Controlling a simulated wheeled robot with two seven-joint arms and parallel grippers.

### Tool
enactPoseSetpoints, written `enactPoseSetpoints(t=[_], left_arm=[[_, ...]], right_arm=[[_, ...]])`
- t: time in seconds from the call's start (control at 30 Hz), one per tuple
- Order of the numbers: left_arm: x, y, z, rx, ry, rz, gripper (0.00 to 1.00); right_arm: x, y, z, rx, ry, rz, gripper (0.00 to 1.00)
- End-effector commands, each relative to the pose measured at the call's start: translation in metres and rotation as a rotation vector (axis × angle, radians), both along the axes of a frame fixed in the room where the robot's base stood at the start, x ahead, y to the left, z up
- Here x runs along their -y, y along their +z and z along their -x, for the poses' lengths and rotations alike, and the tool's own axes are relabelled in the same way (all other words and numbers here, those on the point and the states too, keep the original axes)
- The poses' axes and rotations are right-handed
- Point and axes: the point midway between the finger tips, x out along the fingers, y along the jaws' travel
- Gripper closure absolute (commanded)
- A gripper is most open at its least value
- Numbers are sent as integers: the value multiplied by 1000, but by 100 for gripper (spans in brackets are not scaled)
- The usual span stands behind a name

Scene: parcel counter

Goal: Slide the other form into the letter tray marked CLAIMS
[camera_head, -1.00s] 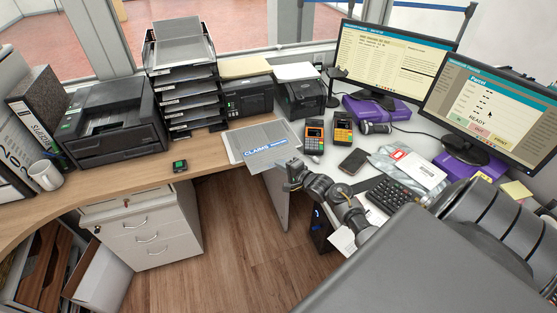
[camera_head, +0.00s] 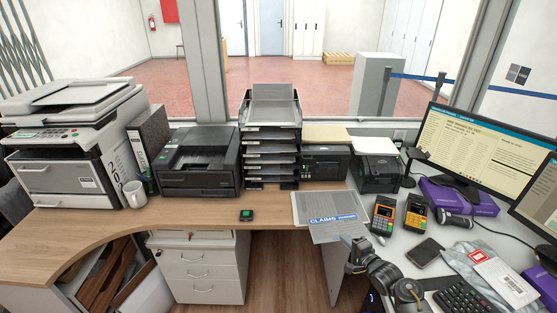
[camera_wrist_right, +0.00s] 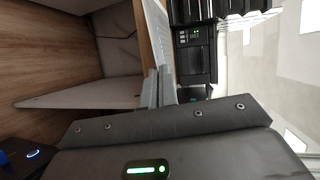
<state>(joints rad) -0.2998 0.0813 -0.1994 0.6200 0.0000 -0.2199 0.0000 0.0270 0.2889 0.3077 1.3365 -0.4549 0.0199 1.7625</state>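A grey sheet headed CLAIMS in white on blue (camera_head: 340,230) overlaps a pale, flat grey piece (camera_head: 302,205) on the desk and reaches past its front edge. My right gripper (camera_head: 357,243) is at the sheet's near right corner. In the right wrist view its fingers (camera_wrist_right: 159,88) are closed together on the pale sheet's edge (camera_wrist_right: 157,35). A stack of black letter trays (camera_head: 271,150) stands at the back of the desk; a grey sheet (camera_head: 272,92) lies in the top one. The tray labels are too small to read. My left gripper is out of view.
A black printer (camera_head: 198,163) stands left of the stack, and smaller dark devices (camera_head: 325,163) stand right. Two card terminals (camera_head: 384,214) stand right of the sheet. A small black device (camera_head: 246,215) lies on the otherwise clear wooden desk (camera_head: 195,213).

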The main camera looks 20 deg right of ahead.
Motion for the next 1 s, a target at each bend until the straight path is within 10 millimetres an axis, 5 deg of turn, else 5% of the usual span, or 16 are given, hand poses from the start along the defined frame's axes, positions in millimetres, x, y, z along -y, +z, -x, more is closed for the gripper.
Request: enactPoseSetpoints(t=[0.27, 0.43, 0.57, 0.67, 0.8, 1.0], left_arm=[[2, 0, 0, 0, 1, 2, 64], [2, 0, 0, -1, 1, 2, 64], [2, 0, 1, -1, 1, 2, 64], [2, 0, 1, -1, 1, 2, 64], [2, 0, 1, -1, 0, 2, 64], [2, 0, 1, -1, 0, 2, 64]], right_arm=[[0, 1, 0, 1, 1, 1, 100], [-8, 19, -4, 3, 36, 4, 100], [-27, 60, -8, 8, 122, 8, 100], [-58, 110, -5, 11, 248, 15, 100], [-112, 171, 19, 6, 455, 16, 100], [-179, 219, 76, 0, 703, 7, 100]])
